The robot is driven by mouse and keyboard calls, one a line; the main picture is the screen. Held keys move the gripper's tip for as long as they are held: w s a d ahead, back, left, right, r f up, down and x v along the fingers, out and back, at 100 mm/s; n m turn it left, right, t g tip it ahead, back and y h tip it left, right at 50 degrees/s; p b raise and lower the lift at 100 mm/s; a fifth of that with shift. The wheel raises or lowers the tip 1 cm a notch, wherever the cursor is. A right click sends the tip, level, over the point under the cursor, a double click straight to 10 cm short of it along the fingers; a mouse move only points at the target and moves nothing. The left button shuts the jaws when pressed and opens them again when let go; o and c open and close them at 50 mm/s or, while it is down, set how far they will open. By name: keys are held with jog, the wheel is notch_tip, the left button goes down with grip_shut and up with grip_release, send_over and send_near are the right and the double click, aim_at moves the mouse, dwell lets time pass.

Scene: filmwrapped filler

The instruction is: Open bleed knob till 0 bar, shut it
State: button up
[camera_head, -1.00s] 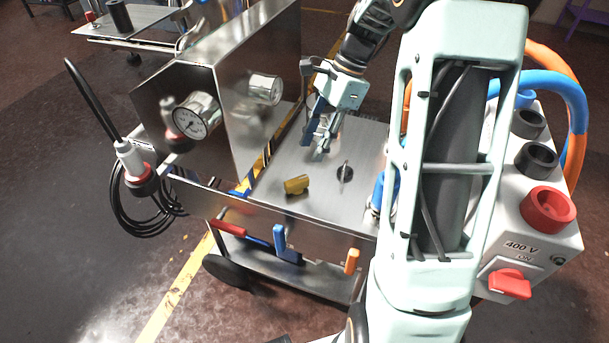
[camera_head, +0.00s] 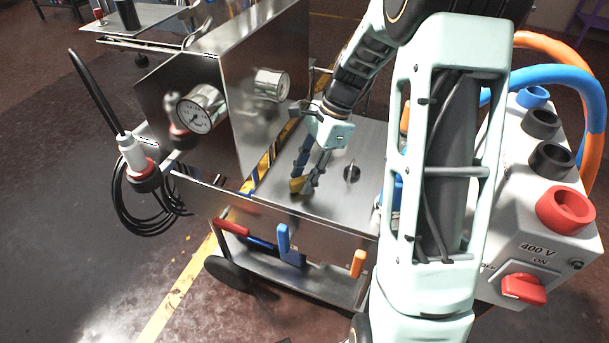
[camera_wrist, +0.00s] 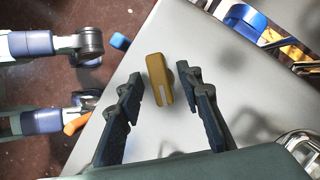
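A yellow knob (camera_head: 296,185) lies on the steel top of the cart; I see no label showing whether it is the bleed knob. In the wrist view the yellow knob (camera_wrist: 158,80) sits between my fingertips, with a gap on both sides. My gripper (camera_head: 305,182) is open and points down at it, partly hiding it in the head view. A second gauge (camera_head: 271,84) is side-on.
The steel housing (camera_head: 228,75) rises left of my gripper. Blue (camera_head: 283,241) and orange (camera_head: 358,263) handles hang at the cart's front edge. A 400 V box (camera_head: 533,250) with a red switch (camera_head: 524,289) stands at right. The top around the knobs is mostly clear.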

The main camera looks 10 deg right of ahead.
grip_shut()
jog(key=shift+p, duration=0.3)
jog(key=n+p, duration=0.1)
jog(key=n+g+p, duration=0.1)
jog(key=shift+r+n+p, duration=0.25)
jog(key=shift+n+p, duration=0.15)
jog(key=n+g+p, duration=0.1)
jog(key=n+p, duration=0.1)
jog(key=shift+w+n+h, duration=0.15)
jog(key=shift+n+h, duration=0.15)
jog(key=shift+h, duration=0.1)
jog(key=n+h+p, duration=0.1)
jog(key=n+p, duration=0.1)
jog(key=n, duration=0.1)
jog(key=n+g+h+p, duration=0.1)
jog(key=n, duration=0.2)
jog(key=shift+w+a+f+g+p, duration=0.1)
jog(key=shift+a+f+g+p, duration=0.1)
jog(key=shift+g+p, duration=0.15)
jog(key=n+h, duration=0.1)
jog(key=n, duration=0.2)
jog(key=n+h+p, duration=0.1)
jog(key=n, duration=0.2)
jog(key=shift+a+p, duration=0.1)
jog(key=shift+p, duration=0.2)
